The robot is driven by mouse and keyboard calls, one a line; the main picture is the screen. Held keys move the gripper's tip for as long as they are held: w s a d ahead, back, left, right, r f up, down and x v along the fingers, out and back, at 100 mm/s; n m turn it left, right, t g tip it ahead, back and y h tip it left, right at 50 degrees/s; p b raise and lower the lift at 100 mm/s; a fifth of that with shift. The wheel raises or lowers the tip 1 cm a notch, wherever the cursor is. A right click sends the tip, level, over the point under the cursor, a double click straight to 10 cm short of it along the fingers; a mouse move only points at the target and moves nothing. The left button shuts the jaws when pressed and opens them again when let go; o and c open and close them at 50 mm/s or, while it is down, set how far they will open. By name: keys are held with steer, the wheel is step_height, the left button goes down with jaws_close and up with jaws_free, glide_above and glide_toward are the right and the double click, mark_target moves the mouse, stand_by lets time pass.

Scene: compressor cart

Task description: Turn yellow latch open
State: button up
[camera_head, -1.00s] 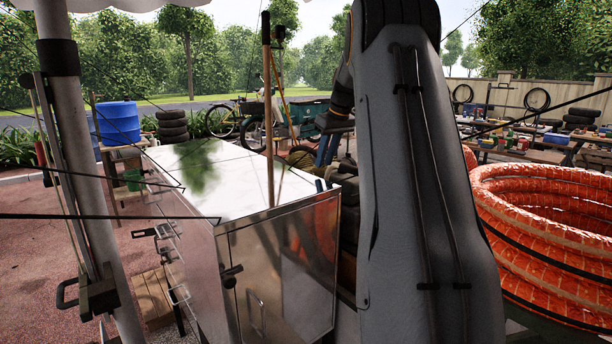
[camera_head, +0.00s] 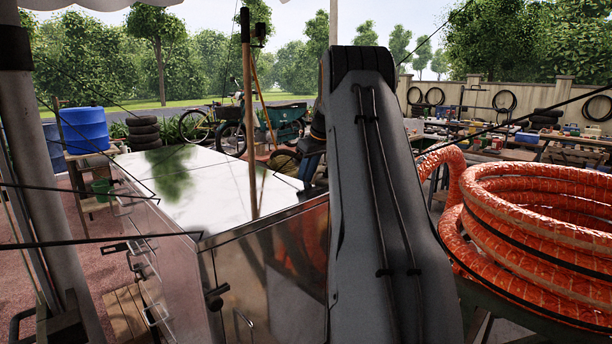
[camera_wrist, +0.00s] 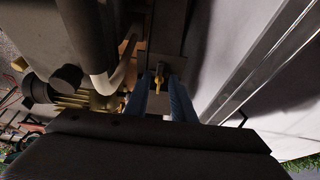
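The small yellow latch (camera_wrist: 160,75) shows in the wrist view, in front of a dark plate near the top middle. It points down the picture toward my gripper. My gripper (camera_wrist: 160,86) has two blue fingers, set apart, with the latch in the gap between their tips. I cannot tell whether either finger touches it. In the head view my arm hides most of the work area, and the latch cannot be made out there.
In the wrist view, brass fittings (camera_wrist: 85,102) and a pale curved pipe (camera_wrist: 112,80) lie left of the fingers. In the head view, a shiny metal cabinet (camera_head: 200,215) stands left of my arm. An orange hose coil (camera_head: 540,230) lies at right.

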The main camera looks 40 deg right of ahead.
steer(key=shift+w+f, duration=0.1)
steer(key=shift+f, duration=0.1)
steer(key=shift+c, duration=0.5)
jaws_close()
